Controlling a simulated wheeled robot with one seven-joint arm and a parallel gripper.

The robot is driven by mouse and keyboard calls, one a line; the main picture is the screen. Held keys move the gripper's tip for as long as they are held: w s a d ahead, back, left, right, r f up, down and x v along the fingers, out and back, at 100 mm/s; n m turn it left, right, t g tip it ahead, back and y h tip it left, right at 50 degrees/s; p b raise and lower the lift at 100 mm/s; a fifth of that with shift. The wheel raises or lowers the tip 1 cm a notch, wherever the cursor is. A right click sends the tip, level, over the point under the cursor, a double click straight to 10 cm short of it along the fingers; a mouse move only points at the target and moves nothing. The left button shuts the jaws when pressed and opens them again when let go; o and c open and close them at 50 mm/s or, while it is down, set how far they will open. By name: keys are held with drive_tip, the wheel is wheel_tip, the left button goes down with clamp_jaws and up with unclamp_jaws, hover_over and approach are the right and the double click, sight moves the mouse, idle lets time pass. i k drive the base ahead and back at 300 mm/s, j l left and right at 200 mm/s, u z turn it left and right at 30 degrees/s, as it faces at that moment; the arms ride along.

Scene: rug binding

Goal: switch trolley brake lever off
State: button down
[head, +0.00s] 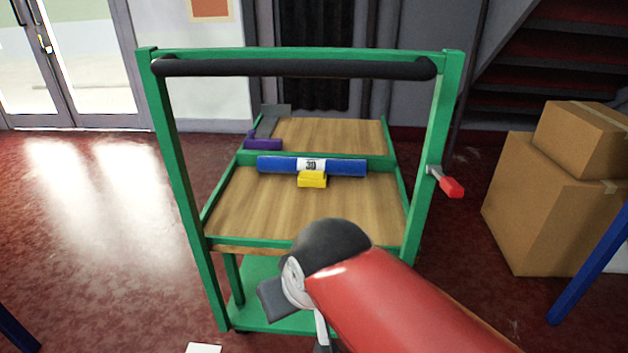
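A trolley stands in front of me in the head view, with a green frame (176,160), a black push bar (295,68) and wooden shelf boards (300,215). Its brake lever (446,182) has a red grip and sits on the right-hand post, sloping down to the right. My red and dark grey arm reaches in from the lower right, in front of the trolley's lower part. My gripper (322,335) shows only in part at the bottom edge, below and left of the lever and well apart from it. Its fingertips are not clear.
On the trolley lie a blue roll (260,164), a yellow block (312,179) and a purple-handled tool (263,143). Cardboard boxes (535,215) stand to the right, near a blue post (590,265). Red floor is open at left (90,220) and between trolley and boxes.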

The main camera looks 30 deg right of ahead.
sight(449, 186)
drive_tip(key=k+j+z, duration=0.55)
drive_tip(key=j+z, duration=0.15)
drive_tip(key=j, duration=0.2)
